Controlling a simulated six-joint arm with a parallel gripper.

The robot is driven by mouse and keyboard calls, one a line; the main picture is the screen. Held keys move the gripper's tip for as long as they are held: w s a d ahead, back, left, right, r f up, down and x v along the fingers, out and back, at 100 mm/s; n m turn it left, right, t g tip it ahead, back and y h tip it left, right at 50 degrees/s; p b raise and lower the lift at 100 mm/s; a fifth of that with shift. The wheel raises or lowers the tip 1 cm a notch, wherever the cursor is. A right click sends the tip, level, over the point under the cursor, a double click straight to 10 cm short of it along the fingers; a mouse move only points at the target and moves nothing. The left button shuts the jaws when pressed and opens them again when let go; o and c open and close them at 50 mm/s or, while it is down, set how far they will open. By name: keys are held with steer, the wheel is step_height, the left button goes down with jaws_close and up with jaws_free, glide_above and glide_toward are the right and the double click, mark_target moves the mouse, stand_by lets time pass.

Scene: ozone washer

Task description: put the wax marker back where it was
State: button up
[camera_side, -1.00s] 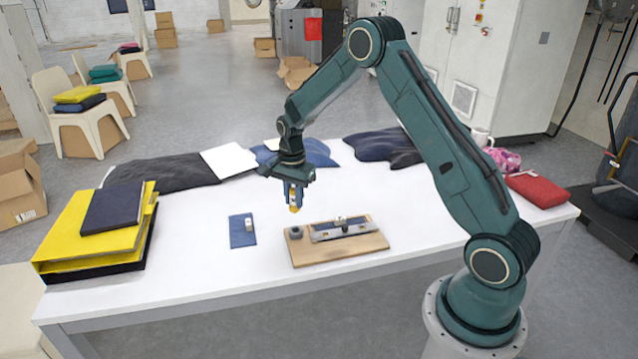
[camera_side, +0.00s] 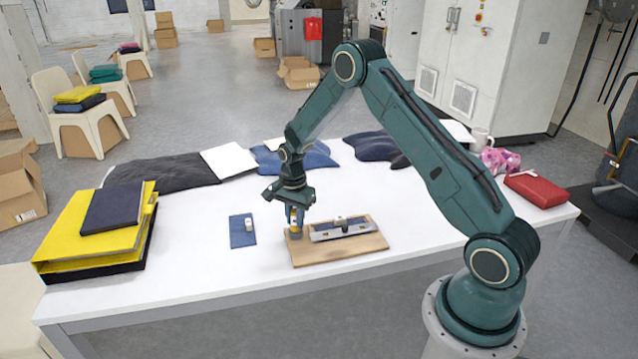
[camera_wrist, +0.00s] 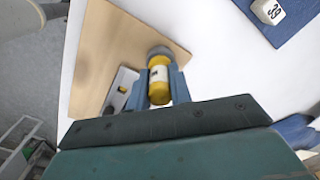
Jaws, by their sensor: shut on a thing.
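The wax marker (camera_wrist: 159,85) is a yellow cylinder with a white label band, held between the fingers of my gripper (camera_wrist: 161,87) in the wrist view. In the side view my gripper (camera_side: 295,219) is low over the left end of the wooden board (camera_side: 346,254), and a bit of the yellow marker (camera_side: 295,228) shows. A dark grey round holder (camera_wrist: 160,52) on the board is right at the marker's far end. I cannot tell whether the marker's tip is inside the holder or just above it.
A metal plate with a dark clamp (camera_side: 341,231) lies on the board just right of my gripper. Yellow folders (camera_side: 92,250) are at the far left. The white table between is clear.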

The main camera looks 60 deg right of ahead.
mark_target(295, 210)
steer(key=shift+f, duration=0.25)
steer(key=o, duration=0.8)
step_height(295, 210, up, 12)
steer(key=shift+r, duration=0.3)
stand_by(0.4)
stand_by(0.5)
